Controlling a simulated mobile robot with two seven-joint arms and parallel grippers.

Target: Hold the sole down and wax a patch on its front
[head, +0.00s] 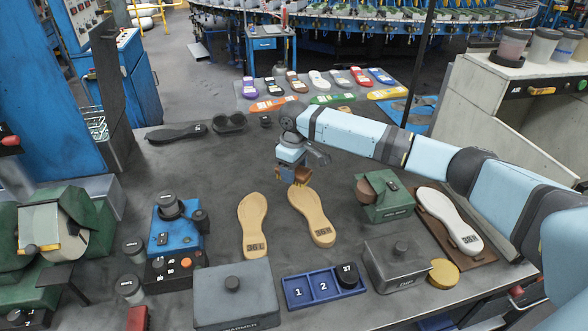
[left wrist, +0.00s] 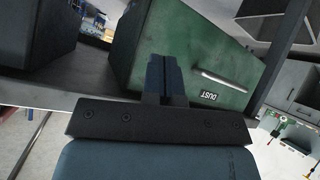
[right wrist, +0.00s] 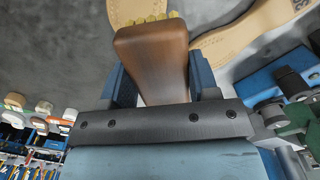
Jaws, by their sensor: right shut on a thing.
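Two tan soles lie on the grey table, a left one (head: 252,225) and a right one (head: 311,217), both with dark print at the near end. A white sole (head: 449,217) lies on a brown board at the right. My right gripper (head: 292,177) is shut on a wooden-handled brush (right wrist: 152,52) with yellow bristles (right wrist: 150,20). The brush is at the far end of the right tan sole; I cannot tell whether the bristles touch it. My left gripper (left wrist: 166,78) is shut, with nothing visible between its fingers, before a green box marked DUST (left wrist: 215,75).
A yellow disc (head: 444,273) lies near the front right. A blue numbered tray (head: 322,286), grey boxes (head: 236,296), a green block (head: 384,198) and a blue device (head: 176,228) surround the soles.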

